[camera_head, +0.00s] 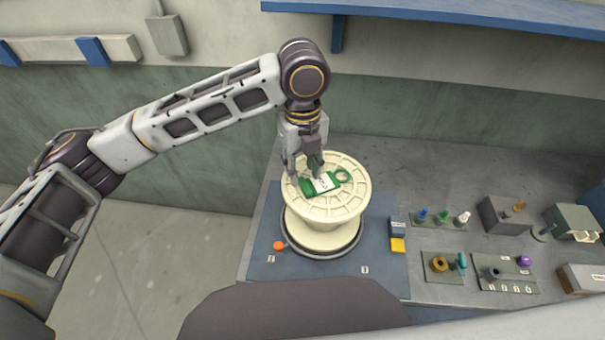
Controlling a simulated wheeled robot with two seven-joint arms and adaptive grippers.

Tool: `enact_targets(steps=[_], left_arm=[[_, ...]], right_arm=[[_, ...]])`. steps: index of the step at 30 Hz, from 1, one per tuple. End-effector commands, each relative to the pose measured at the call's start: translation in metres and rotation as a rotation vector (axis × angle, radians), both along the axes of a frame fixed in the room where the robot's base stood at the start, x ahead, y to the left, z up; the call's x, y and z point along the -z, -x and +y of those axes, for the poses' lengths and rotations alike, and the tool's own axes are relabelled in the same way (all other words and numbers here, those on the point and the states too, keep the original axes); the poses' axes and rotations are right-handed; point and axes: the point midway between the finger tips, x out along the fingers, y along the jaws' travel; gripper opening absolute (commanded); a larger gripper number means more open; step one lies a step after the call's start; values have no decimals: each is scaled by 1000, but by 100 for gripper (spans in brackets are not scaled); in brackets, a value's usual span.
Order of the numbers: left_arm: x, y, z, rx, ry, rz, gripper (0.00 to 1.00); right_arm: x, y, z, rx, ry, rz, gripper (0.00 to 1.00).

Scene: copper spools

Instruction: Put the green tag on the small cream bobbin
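A cream bobbin (325,211) stands upright on a dark round base on the blue mat. It is the only bobbin that I see. The green tag (322,184), with a white label, lies on the bobbin's top flange, left of its middle. A green ring (343,175) shows at the tag's right end. My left gripper (304,173) points down just above the flange at the tag's upper left edge. Its fingers look spread apart, with nothing visibly held between them. The fingertips partly hide the tag's edge; I cannot tell whether they touch it. My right gripper is not in view.
The blue mat (377,274) carries an orange ball (278,245) and a yellow-and-grey block (397,243). Right of it are small trays with colored pegs (443,215), a gold ring (439,264) and grey boxes (504,214). A blue shelf (450,14) hangs above.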

Motion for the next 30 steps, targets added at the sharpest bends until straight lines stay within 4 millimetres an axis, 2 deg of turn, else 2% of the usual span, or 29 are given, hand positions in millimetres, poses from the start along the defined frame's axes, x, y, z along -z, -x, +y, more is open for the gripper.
enact_targets(steps=[9,15,21,30], left_arm=[[-48,-1,0,-1,1,-3,35],[-73,0,-1,-1,1,-3,35],[-85,0,0,-1,0,-1,35],[-87,0,0,-1,0,0,35]], right_arm=[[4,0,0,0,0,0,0],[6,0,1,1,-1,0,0],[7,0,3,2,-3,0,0],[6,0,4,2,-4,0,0]])
